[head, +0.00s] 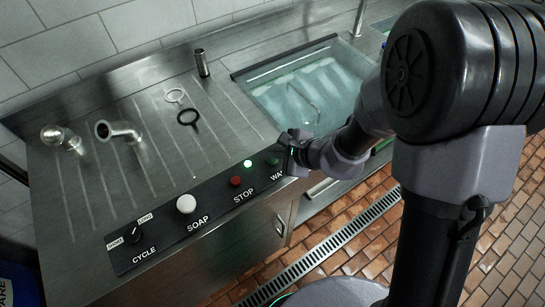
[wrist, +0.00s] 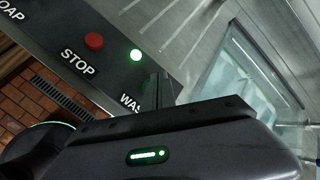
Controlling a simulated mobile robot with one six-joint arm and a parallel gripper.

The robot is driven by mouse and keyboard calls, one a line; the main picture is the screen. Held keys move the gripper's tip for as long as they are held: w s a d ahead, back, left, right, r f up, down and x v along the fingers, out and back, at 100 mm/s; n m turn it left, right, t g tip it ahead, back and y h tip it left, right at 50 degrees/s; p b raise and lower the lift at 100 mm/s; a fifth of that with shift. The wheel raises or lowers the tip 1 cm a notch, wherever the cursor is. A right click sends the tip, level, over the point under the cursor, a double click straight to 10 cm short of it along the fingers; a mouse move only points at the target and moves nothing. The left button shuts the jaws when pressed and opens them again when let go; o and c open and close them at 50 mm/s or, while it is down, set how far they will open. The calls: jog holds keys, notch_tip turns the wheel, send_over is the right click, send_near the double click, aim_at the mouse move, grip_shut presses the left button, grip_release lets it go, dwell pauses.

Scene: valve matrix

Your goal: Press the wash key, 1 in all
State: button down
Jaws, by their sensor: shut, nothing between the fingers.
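The dark green wash key (head: 272,161) sits at the right end of the black control panel (head: 160,238) in the head view, above a label partly covered by my gripper. My gripper (head: 288,148) is shut and empty, right beside the key. I cannot tell whether it touches it. In the wrist view the shut fingers (wrist: 160,88) stand over the panel by the partly hidden wash label (wrist: 130,103), and the key is hidden there. A lit pale green lamp (head: 248,163) is just left of the key; it also shows in the wrist view (wrist: 136,55).
The red stop button (head: 236,181), white soap button (head: 186,204) and cycle knob (head: 132,235) lie along the panel to the left. A water-filled sink (head: 315,90) is behind my gripper.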

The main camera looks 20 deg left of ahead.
aim_at(275, 161)
notch_tip(275, 161, up, 5)
jog(key=p, duration=0.3)
jog(key=shift+r, duration=0.1)
dwell(0.7)
jog(key=shift+r, duration=0.15)
jog(key=s+d+r+n+y+b, duration=0.1)
jog(key=s+d+r+n+b, duration=0.2)
jog(key=r, duration=0.5)
jog(key=s+d+r+n+h+b, duration=0.1)
jog(key=s+d+n+h+b, duration=0.1)
jog(key=s+d, duration=0.5)
jog(key=s+d+r+n+t+h+b, duration=0.1)
jog(key=s+d+n+h, duration=0.4)
jog(key=d, duration=0.7)
jog(key=shift+s+r+b, duration=0.7)
jog(key=shift+s+b, duration=0.05)
jog(key=shift+s, duration=0.35)
